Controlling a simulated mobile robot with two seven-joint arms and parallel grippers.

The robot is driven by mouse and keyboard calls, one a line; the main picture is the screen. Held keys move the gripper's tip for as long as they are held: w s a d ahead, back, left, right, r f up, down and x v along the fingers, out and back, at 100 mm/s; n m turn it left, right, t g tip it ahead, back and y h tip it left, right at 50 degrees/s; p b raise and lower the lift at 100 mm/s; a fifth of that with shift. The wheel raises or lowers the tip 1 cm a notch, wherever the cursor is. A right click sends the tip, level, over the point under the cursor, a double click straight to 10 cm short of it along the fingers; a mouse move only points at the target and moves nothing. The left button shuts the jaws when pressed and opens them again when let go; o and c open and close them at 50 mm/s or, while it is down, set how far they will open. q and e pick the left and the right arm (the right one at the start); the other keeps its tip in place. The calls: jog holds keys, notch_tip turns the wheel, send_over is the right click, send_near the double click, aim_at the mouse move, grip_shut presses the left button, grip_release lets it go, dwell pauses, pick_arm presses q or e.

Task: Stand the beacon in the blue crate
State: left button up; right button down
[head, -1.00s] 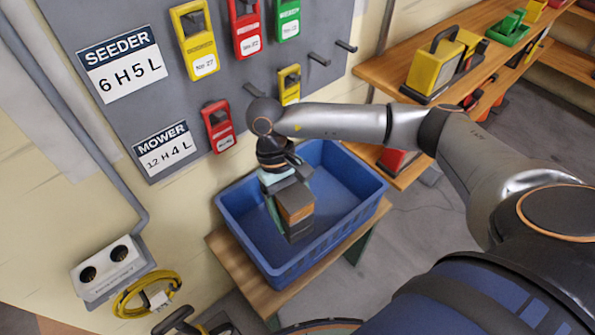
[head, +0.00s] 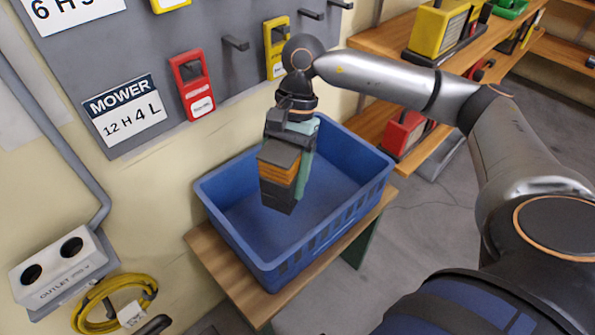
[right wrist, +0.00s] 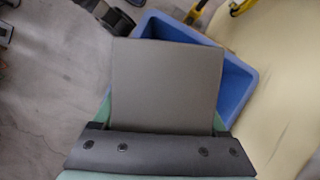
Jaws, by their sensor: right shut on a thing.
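The beacon (head: 279,172) is a dark block with an orange band. My right gripper (head: 290,160) is shut on it and holds it roughly upright, over the inside of the blue crate (head: 277,268). Whether its bottom touches the crate floor I cannot tell. In the right wrist view the beacon shows as a flat grey face (right wrist: 168,85) between the green fingers, with the blue crate (right wrist: 240,90) behind it. The visible crate floor looks empty. My left gripper is not in view.
The crate stands on a wooden bench (head: 228,277) by the wall. A pegboard with red (head: 192,85) and yellow (head: 275,48) devices hangs behind it. An outlet box (head: 58,268) and a yellow cable (head: 110,300) are at left. Wooden shelves (head: 375,125) stand at right.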

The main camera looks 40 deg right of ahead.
jog(key=w+d+f+m+t+h+b, duration=0.15)
jog(key=d+f+m+t, duration=0.5)
jog(key=d+m, duration=0.9)
jog(key=w+a+f, duration=0.1)
jog(key=a+f, duration=0.2)
jog(key=a, duration=0.2)
jog(key=w+a+f+m+b, duration=0.1)
jog(key=w+a+f, duration=0.1)
jog(key=a+f, duration=0.2)
jog(key=w+a+f+m, duration=0.1)
jog(key=a+f, duration=0.2)
jog(key=a, duration=0.3)
jog(key=shift+w+a+f+m, duration=0.2)
jog(key=shift+a+f+m, duration=0.05)
jog(key=shift+a, duration=0.05)
notch_tip(320, 180, down, 3)
jog(key=shift+a+r+b, duration=0.1)
jog(key=shift+a+b, duration=0.05)
jog(key=shift+b, duration=0.35)
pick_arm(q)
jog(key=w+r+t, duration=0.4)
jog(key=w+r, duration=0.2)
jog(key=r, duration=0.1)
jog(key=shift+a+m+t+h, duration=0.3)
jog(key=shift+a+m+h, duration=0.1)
pick_arm(e)
jog(key=shift+f, duration=0.25)
